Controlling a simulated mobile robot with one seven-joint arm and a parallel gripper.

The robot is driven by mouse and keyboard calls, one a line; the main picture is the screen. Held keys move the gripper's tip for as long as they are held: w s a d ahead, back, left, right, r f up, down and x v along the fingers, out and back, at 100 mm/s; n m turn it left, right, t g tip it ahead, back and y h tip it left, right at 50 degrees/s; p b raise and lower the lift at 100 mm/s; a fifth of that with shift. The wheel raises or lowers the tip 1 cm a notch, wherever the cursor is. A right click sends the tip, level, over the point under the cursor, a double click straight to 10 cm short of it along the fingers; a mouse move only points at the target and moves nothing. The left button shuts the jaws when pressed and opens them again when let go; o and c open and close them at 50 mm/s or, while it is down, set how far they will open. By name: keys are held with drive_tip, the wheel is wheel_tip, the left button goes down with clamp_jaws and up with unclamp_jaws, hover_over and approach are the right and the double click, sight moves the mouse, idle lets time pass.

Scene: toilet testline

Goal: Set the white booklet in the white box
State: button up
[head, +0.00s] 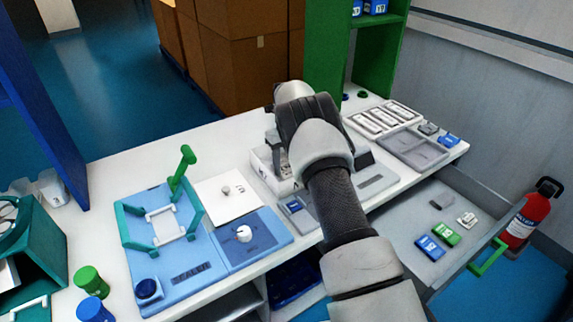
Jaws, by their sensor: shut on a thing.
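The white box (262,184) is an open, low box near the middle of the long white counter, partly hidden by my arm. My gripper (279,160) is pointed down at the box, over or just inside its opening; I cannot tell which. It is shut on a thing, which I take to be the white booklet. The booklet itself is hidden by the gripper and the box wall, so I cannot see its pose.
A blue sealer fixture (185,275) and a white panel with a knob (222,205) lie left of the box. A grey tray (412,148) and a tray of white packs (385,118) lie right. An open drawer (405,245) holds small boxes. A green shelf (328,60) stands behind.

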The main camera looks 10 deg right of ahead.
drive_tip(key=shift+f, duration=0.1)
drive_tip(key=shift+f, duration=0.15)
drive_tip(key=o, duration=1)
drive_tip(key=shift+o, duration=0.2)
drive_tip(key=shift+r, duration=0.2)
